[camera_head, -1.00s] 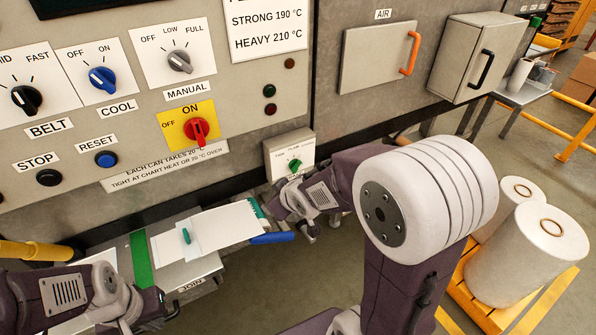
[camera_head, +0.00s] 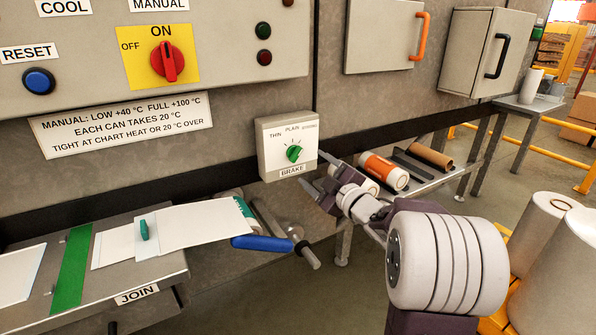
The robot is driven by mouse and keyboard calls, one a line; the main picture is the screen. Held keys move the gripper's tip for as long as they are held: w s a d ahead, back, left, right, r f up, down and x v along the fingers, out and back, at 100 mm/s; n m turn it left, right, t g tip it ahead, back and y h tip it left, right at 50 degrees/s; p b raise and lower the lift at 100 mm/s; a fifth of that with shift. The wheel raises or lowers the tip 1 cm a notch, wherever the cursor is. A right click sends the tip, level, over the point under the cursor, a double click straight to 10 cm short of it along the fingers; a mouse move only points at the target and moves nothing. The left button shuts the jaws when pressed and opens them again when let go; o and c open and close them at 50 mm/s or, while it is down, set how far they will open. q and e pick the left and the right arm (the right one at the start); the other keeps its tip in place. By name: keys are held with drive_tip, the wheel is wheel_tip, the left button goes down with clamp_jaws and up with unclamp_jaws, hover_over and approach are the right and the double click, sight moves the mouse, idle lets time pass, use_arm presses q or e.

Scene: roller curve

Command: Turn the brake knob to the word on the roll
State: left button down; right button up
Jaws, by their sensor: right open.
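The brake knob (camera_head: 294,153) is green and sits on a pale box (camera_head: 274,165) labelled BRAKE, with THIN, PLAIN and STRONG around it. Its exact pointing direction is hard to tell. My right gripper (camera_head: 317,172) is open and empty, just right of and below the knob, with its fingers towards the box and apart from the knob. A roll with a teal printed band (camera_head: 243,208) lies behind the blue handle, partly covered by a white sheet (camera_head: 200,227); I cannot read a word on it. My left gripper is out of view.
The blue handle (camera_head: 262,243) and a metal rod stick out below the brake box. The JOIN table (camera_head: 160,268) is at left. A shelf at right holds an orange-labelled roll (camera_head: 384,171) and a brown tube (camera_head: 430,157). Large white rolls (camera_head: 541,225) stand at far right.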

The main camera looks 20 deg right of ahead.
sight(296, 155)
drive_tip(key=w, duration=0.3)
drive_tip(key=w+b, duration=0.1)
drive_tip(key=w, duration=0.2)
drive_tip(key=w+a, duration=0.1)
drive_tip(key=w, duration=0.2)
drive_tip(key=shift+b, duration=0.4)
drive_tip(key=shift+r, duration=0.1)
drive_tip(key=c, duration=1.4)
drive_tip(key=shift+o, duration=0.2)
